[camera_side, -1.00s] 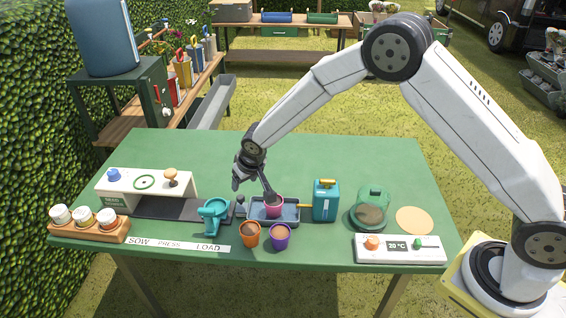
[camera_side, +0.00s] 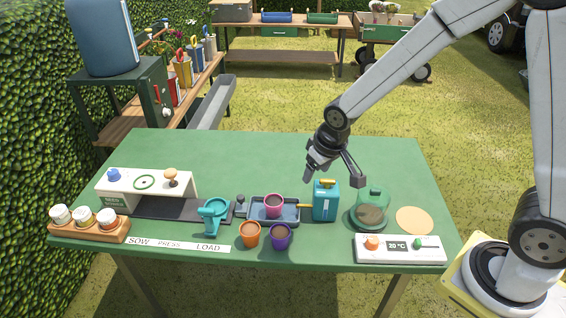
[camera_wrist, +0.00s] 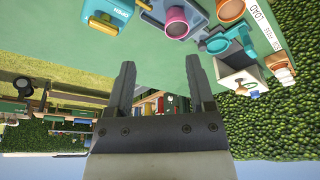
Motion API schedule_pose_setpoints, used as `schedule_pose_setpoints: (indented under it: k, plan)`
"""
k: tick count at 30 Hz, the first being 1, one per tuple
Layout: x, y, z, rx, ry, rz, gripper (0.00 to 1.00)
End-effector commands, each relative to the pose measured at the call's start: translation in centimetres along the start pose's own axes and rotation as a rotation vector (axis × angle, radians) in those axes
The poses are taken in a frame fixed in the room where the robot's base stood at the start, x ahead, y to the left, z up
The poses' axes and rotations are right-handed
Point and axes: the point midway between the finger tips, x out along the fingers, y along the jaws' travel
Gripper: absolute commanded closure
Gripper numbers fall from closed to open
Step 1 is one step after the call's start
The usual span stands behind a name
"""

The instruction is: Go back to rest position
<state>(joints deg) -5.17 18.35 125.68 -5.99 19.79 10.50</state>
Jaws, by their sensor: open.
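My gripper (camera_side: 330,172) is open and empty in the side view. The pink pot (camera_side: 273,206) stands upright in the blue-grey tray (camera_side: 290,216) on the green table (camera_side: 240,155), apart from my gripper. The pink pot also shows at the top of the wrist view (camera_wrist: 176,22).
An orange pot (camera_side: 250,236) and a purple pot (camera_side: 281,237) stand in front of the tray. A clear green dome (camera_side: 371,204) and a control panel (camera_side: 400,249) are at the right. A white press stand (camera_side: 150,184) is at the left. The table's back half is clear.

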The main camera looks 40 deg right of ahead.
Motion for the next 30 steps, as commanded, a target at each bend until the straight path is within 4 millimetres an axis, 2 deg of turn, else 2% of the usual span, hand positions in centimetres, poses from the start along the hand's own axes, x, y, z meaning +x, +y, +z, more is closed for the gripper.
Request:
schedule_pose_setpoints:
  k: [6, 12, 18, 30]
  plan:
    - [-2.9, 1.9, 5.7, 0.003, -0.028, -0.003, 0.31]
    - [-4.2, 2.8, 9.6, 0.003, -0.047, -0.008, 0.31]
    - [-4.5, 3.0, 11.0, 0.002, -0.055, -0.010, 0.31]
    - [-4.5, 3.0, 11.1, 0.001, -0.055, -0.010, 0.31]
